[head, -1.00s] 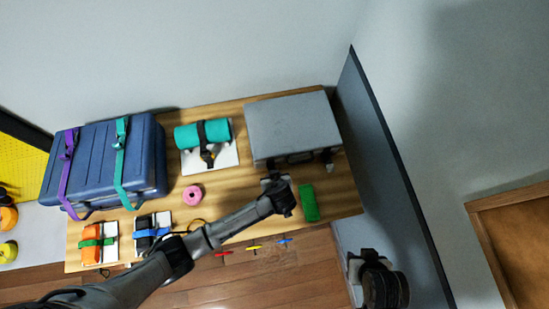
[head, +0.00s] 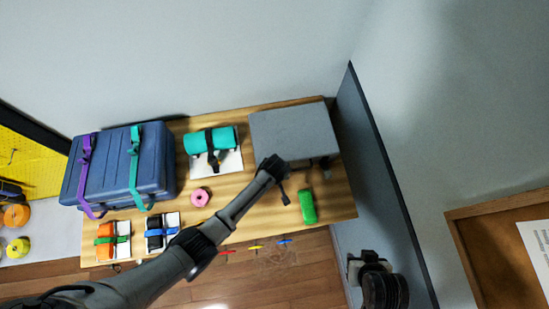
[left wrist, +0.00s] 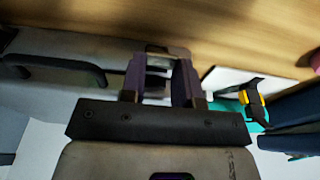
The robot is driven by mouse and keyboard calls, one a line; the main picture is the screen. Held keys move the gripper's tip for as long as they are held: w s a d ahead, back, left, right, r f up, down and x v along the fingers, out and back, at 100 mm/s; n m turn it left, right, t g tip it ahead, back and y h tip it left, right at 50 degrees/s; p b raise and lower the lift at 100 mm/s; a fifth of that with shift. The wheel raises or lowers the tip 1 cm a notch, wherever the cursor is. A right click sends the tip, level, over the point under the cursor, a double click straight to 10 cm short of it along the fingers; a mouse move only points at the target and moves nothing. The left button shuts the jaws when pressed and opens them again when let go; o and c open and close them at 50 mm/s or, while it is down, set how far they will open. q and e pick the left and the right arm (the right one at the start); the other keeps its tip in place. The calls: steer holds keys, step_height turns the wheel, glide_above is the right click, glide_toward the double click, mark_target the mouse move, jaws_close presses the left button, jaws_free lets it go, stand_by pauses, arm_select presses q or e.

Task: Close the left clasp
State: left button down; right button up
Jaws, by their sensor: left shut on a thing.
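A grey case (head: 292,132) lies at the right end of the wooden table, its front facing me. Its right clasp (head: 325,163) shows at the front edge. My left gripper (head: 272,165) is at the left part of the case front and mostly covers the left clasp there. In the left wrist view, my left gripper (left wrist: 160,78) is shut on the left clasp (left wrist: 157,62), with a finger on each side of it. The case handle (left wrist: 55,66) is to the left in that view. How far the clasp is closed cannot be told.
A green block (head: 308,206) lies close to the gripper. A grey panel (head: 375,170) stands at the table's right end. A teal roll (head: 210,139), pink ring (head: 201,196), and blue strapped case (head: 112,168) are to the left. My left arm crosses the table front.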

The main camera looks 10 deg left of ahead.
stand_by(0.3)
arm_select(q)
steer(key=c, duration=0.8)
jaws_free()
steer(key=shift+c, duration=0.2)
steer(key=shift+r, duration=0.15)
step_height(320, 180, up, 13)
steer(key=s, duration=0.2)
steer(key=shift+d+r, duration=0.2)
steer(key=shift+d, duration=0.25)
